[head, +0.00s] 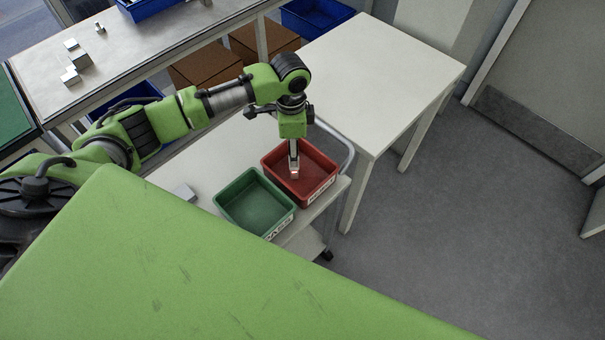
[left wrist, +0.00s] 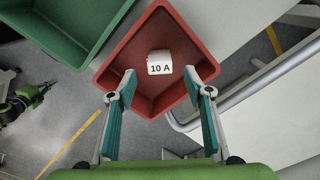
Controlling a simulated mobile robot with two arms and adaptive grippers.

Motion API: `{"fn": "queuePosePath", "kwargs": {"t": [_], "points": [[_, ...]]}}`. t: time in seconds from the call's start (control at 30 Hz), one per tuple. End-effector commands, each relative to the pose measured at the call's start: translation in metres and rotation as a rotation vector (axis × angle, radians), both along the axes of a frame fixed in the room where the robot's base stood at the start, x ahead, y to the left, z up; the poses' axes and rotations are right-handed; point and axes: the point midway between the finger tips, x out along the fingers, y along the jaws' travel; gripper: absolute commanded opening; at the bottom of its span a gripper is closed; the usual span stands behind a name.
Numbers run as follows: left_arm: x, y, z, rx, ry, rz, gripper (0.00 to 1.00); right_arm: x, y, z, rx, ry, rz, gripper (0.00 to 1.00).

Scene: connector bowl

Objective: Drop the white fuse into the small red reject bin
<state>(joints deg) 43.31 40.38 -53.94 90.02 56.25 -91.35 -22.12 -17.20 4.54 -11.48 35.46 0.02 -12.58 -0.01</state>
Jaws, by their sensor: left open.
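The small red bin (head: 322,187) stands at the right end of a white cart top, and it fills the middle of the left wrist view (left wrist: 119,62). My left gripper (head: 294,168) points down over this bin. In the left wrist view its two teal-padded fingers (left wrist: 160,85) are spread apart. The white fuse (left wrist: 159,63), marked "10 A", shows between and just beyond the fingertips, within the bin's outline, with a gap on each side. I cannot tell whether it rests on the bin floor.
A green bin (head: 254,203) with a label stands directly left of the red bin. A grey-white block (head: 184,192) lies on the cart further left. A curved metal rail (head: 345,150) bounds the cart's right end. A bare white table (head: 385,75) stands behind.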

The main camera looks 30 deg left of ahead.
Motion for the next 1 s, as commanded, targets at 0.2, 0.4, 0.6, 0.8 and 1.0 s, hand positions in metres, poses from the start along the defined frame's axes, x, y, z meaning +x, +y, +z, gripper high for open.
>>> {"fn": "queuePosePath", "kwargs": {"t": [0.2,0.4,0.6,0.8,1.0], "points": [[0.001,0.000,0.049,0.000,-0.004,0.000,0.47,0.000,-0.001,0.000,-0.001,0.000,0.000,0.00],[0.001,0.000,0.084,-0.001,-0.003,0.000,0.47,0.001,-0.001,0.000,-0.001,-0.001,0.000,0.00],[0.000,0.000,0.099,0.000,0.000,0.001,0.47,0.001,-0.001,0.000,-0.001,-0.001,0.000,0.00],[0.000,0.000,0.100,0.000,0.001,0.001,0.47,0.001,-0.001,0.000,-0.001,-0.001,0.000,0.00],[0.000,0.000,0.100,0.001,0.000,0.001,0.47,0.001,-0.001,0.000,-0.001,-0.001,0.000,0.00]]}}
